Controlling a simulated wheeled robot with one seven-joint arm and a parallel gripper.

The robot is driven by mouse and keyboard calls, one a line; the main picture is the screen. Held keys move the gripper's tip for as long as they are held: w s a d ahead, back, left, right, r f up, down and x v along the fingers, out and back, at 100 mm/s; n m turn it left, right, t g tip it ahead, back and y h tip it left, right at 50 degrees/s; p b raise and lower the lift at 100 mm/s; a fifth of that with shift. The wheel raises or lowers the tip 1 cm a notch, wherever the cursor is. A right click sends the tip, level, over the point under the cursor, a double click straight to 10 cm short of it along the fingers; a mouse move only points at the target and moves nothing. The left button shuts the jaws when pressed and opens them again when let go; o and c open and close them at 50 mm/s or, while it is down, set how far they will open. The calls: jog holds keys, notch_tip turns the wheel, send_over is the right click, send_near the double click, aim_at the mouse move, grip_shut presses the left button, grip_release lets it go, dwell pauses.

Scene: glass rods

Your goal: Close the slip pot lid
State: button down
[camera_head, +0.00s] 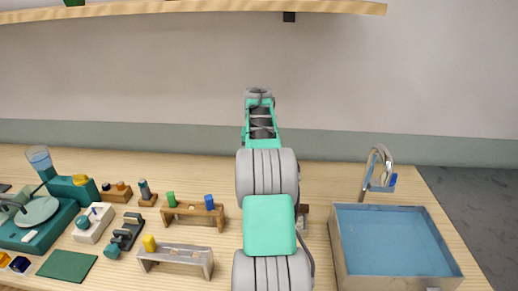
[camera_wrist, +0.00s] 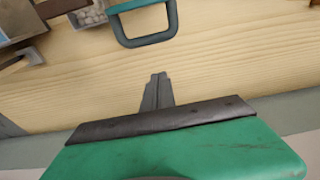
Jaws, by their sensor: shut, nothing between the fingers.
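My gripper (camera_wrist: 157,92) shows in the wrist view with its two grey fingers together and nothing between them, over bare wooden bench top. A rounded frame (camera_wrist: 150,39), teal and dark blue-grey, is at the top middle of the wrist view, apart from the fingertips and cut off by the picture edge. I cannot tell whether it belongs to the slip pot lid. No slip pot or lid can be made out for certain in either view. In the head view my own arm covers the middle of the bench, and the fingers cannot be made out.
A small box of grey pieces (camera_wrist: 88,15) stands beside the frame. In the head view, a blue-floored basin (camera_head: 395,240) with a tap (camera_head: 378,170) is at right. A shelf (camera_head: 200,7) hangs above.

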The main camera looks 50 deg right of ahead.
jog(key=s+a, duration=0.1)
jog(key=s+a+f, duration=0.1)
jog(key=shift+s+a+p, duration=0.2)
jog(key=shift+a+p, duration=0.2)
jog(key=shift+b, duration=0.5)
